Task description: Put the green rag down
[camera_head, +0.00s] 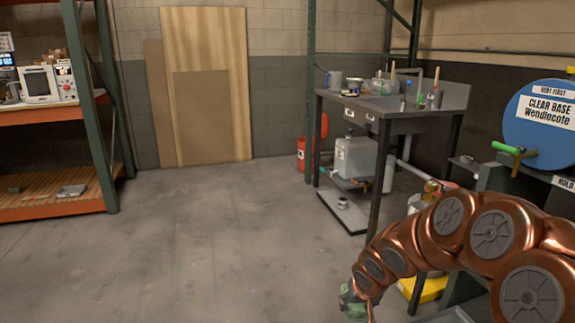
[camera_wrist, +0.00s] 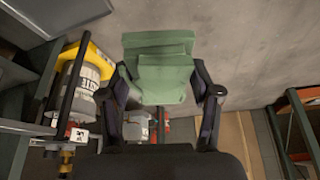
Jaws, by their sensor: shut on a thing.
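The green rag (camera_wrist: 160,66) is folded and sits between the two fingers of my gripper (camera_wrist: 168,88) in the wrist view. My gripper is shut on it, and bare concrete floor shows behind and beyond the rag. In the head view a small part of the green rag (camera_head: 352,304) shows at the lower end of my copper-coloured arm, near the bottom edge. The fingers are mostly hidden there.
A grey workbench (camera_head: 385,108) with cups and tools stands at the back right. A blue drum (camera_head: 540,138) labelled "CLEAR BASE" is at the right. A shelf rack (camera_head: 110,130) stands at the left. The concrete floor (camera_head: 200,240) in the middle is clear.

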